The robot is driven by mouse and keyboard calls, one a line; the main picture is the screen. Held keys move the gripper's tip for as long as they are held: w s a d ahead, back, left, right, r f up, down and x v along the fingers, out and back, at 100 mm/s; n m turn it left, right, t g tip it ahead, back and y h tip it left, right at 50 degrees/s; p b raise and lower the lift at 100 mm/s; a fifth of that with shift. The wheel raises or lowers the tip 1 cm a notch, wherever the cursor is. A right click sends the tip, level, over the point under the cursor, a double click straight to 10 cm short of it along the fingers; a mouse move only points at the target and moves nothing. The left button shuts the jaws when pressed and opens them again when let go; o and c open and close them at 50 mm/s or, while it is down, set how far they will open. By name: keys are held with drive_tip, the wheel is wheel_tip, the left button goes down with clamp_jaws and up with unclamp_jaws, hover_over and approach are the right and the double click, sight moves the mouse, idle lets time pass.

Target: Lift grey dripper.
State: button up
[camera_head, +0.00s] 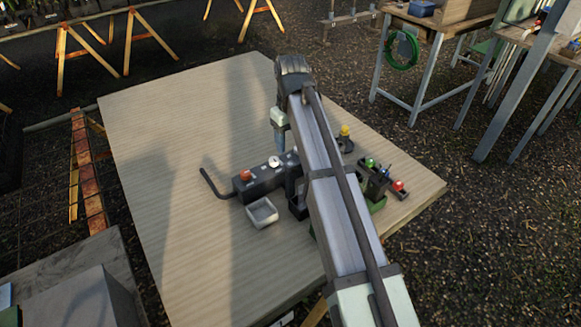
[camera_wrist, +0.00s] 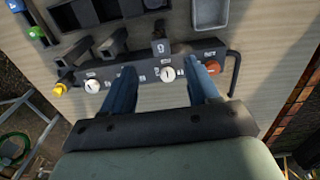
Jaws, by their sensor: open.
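I cannot tell for sure which part is the grey dripper. A dark grey upright piece with a pale mark (camera_wrist: 160,44) stands against the dark box, and a dark grey angled piece (camera_wrist: 112,43) is left of it in the wrist view. The long dark box (camera_head: 262,182) carries a red-orange knob (camera_wrist: 212,67) and white dials, one of them the middle dial (camera_wrist: 168,73). My gripper (camera_head: 281,152) is over the box; its blue fingers (camera_wrist: 160,70) are open and apart, with the middle white dial showing between them. I see nothing held. My arm hides part of the box in the head view.
A pale open tray (camera_head: 262,213) sits beside the box. A bent dark rod (camera_head: 213,184) sticks out at the box's left end. Small parts with yellow (camera_head: 345,130), green and red (camera_head: 398,186) tops stand to the right. The left of the wooden table (camera_head: 160,170) is clear.

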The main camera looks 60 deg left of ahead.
sight(290, 164)
drive_tip(key=shift+f, duration=4.8)
drive_tip(key=shift+c, duration=0.4)
drive_tip(key=c, duration=0.9)
